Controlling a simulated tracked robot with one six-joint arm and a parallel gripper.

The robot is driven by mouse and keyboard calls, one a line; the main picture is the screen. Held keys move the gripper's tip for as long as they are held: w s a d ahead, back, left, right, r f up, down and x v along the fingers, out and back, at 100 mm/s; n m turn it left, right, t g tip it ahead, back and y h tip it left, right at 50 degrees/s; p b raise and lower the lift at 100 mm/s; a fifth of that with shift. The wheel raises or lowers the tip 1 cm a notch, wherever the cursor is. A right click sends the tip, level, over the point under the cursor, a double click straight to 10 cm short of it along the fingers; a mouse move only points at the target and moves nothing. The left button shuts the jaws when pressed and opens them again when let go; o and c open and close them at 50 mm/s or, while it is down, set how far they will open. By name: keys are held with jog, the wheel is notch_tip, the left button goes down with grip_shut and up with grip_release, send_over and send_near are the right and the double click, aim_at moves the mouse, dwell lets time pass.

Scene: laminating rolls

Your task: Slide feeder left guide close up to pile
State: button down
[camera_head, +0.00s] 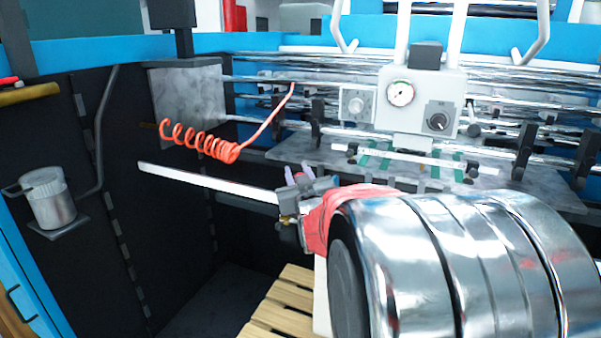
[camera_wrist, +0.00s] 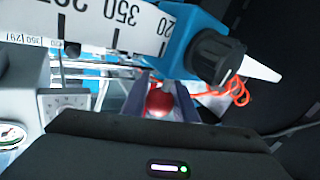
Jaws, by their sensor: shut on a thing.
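My gripper (camera_head: 297,178) is at the end of my arm, left of centre in the head view, by the right visible end of a pale rail (camera_head: 205,182). In the wrist view my gripper's two fingers (camera_wrist: 160,98) are shut on a round red knob (camera_wrist: 158,104). Beside it are a blue block (camera_wrist: 192,45) with a black knob and white pointer, and a white scale (camera_wrist: 120,22) marked 350. The guide's plate cannot be made out. A white pile edge (camera_head: 320,297) shows above the pallet (camera_head: 280,303); my arm hides the rest.
A control box with a gauge (camera_head: 400,94) stands over the feed board (camera_head: 300,148), among metal bars. A coiled orange hose (camera_head: 200,141) hangs above the rail. A metal cup (camera_head: 48,198) is on the dark left wall. The space below the rail is open.

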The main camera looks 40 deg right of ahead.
jog(key=shift+s+f, duration=0.1)
jog(key=shift+s, duration=0.1)
jog(key=c, duration=1.4)
grip_release()
jog(key=shift+c, duration=0.2)
